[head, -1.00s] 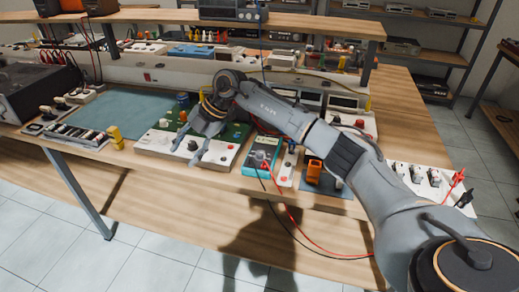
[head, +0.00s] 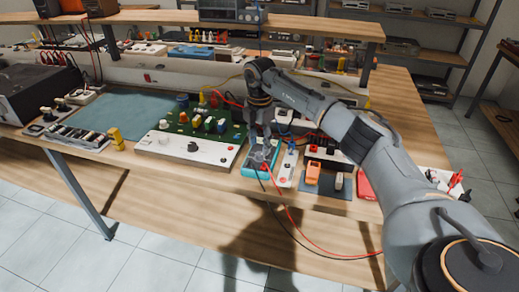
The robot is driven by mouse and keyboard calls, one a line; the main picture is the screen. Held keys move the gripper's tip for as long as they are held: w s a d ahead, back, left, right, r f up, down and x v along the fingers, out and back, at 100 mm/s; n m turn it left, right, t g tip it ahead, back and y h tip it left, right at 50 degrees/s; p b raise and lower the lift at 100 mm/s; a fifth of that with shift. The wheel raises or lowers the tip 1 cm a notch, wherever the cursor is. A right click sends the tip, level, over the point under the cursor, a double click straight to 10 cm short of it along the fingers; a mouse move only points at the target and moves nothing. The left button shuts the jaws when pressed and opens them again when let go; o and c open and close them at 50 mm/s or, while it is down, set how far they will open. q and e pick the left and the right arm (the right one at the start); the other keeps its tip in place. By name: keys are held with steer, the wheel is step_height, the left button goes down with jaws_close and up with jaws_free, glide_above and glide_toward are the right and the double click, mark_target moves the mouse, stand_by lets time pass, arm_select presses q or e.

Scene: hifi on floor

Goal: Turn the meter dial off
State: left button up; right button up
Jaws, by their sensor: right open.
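The meter (head: 250,172) is a small teal-edged unit near the front edge of the workbench, with red and black leads running from it. My right gripper (head: 263,152) points down over the meter, its fingers open around or just above the grey dial (head: 261,157). The fingers cover much of the dial and the meter's upper face. I cannot tell whether they touch the dial or which way it points. My left gripper is not in view.
A white panel with a green circuit board (head: 185,148) stands left of the meter. A narrow white strip (head: 287,168) and an orange device (head: 313,173) stand close on its right. A blue-green mat (head: 120,113) is bare. Red and black leads (head: 300,230) hang over the front edge.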

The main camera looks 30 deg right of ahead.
mark_target(259, 153)
steer(key=shift+f, duration=1.75)
jaws_close()
